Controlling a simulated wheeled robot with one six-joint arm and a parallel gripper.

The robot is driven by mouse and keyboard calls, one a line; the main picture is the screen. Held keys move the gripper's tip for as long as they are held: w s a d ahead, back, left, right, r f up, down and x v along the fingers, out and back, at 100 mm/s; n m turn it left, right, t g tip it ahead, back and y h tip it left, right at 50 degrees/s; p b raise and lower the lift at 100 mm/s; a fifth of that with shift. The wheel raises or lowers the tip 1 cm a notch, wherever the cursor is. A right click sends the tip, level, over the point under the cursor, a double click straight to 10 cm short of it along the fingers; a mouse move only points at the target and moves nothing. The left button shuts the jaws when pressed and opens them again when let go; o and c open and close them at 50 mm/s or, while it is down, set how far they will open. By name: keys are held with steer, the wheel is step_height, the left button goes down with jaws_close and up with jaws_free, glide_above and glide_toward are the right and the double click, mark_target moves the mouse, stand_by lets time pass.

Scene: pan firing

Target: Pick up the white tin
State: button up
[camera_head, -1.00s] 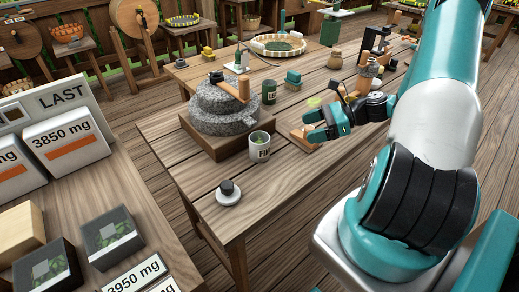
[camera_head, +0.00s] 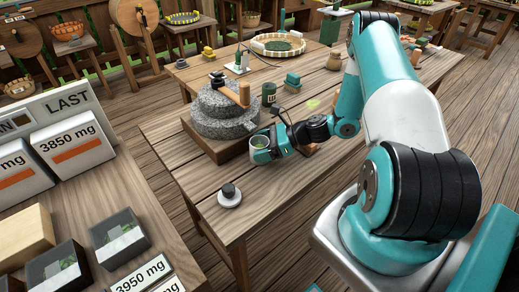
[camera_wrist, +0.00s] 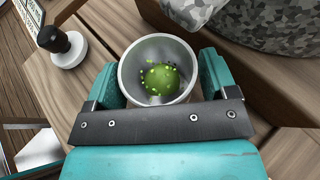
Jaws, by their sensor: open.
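The white tin (camera_head: 261,150) stands upright on the wooden table (camera_head: 190,178), in front of the grey stone mill. From above in the wrist view the tin (camera_wrist: 133,62) shows its open top with green, speckled contents inside. My gripper (camera_head: 272,143) is at the tin from its right side. In the wrist view my gripper (camera_wrist: 160,88) has one teal finger on each side of the tin. The jaws are open around it. Any contact between fingers and tin is unclear.
The stone mill (camera_head: 212,117) stands on a wooden base close behind the tin. A small black-knobbed white weight (camera_head: 229,193) sits near the table's front corner. A dark green tin (camera_head: 269,93) stands behind. Bare tabletop lies left of the tin.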

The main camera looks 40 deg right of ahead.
steer(key=shift+w+a, duration=0.1)
steer(key=c, duration=0.7)
steer(key=shift+r, duration=0.15)
